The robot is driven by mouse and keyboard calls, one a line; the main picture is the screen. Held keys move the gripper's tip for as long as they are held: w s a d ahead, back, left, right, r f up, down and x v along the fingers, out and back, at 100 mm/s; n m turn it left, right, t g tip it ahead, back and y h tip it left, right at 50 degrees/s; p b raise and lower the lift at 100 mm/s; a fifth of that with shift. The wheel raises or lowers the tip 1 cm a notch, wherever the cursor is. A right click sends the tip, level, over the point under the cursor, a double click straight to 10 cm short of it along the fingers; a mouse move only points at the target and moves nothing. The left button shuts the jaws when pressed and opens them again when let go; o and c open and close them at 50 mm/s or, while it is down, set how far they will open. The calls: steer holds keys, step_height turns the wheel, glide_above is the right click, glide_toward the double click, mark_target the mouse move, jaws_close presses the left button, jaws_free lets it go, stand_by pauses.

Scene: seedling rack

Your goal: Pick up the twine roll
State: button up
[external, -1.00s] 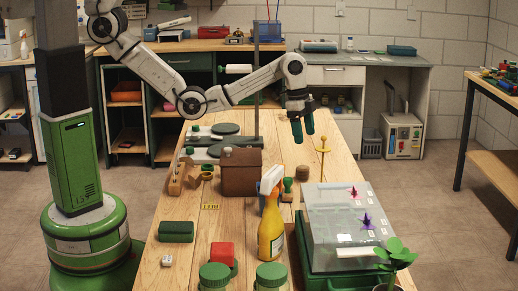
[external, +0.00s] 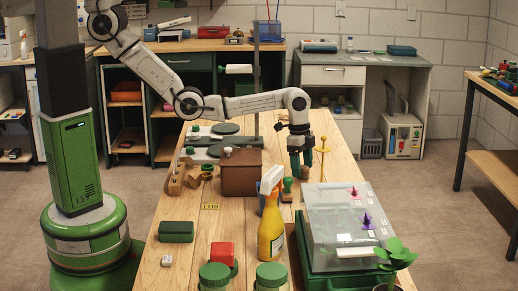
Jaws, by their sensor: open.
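The twine roll, a small brown cylinder (external: 303,174), stands on the wooden table (external: 190,262) to the right of the brown box. My gripper (external: 301,172) is down at it, with its green fingers pointing downward and apart. The fingers cover most of the roll, and only a little brown shows around their tips. I cannot tell whether they touch it.
Close by are a green-handled stamp (external: 287,188), a gold stand (external: 322,160), a brown box (external: 241,172) and a yellow spray bottle (external: 271,228). A clear-lidded green case (external: 345,225) stands nearer right. The table's right edge beyond the gold stand is clear.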

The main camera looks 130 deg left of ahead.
steer(key=shift+f, duration=0.25)
steer(key=shift+c, duration=0.3)
steer(key=c, duration=1.1)
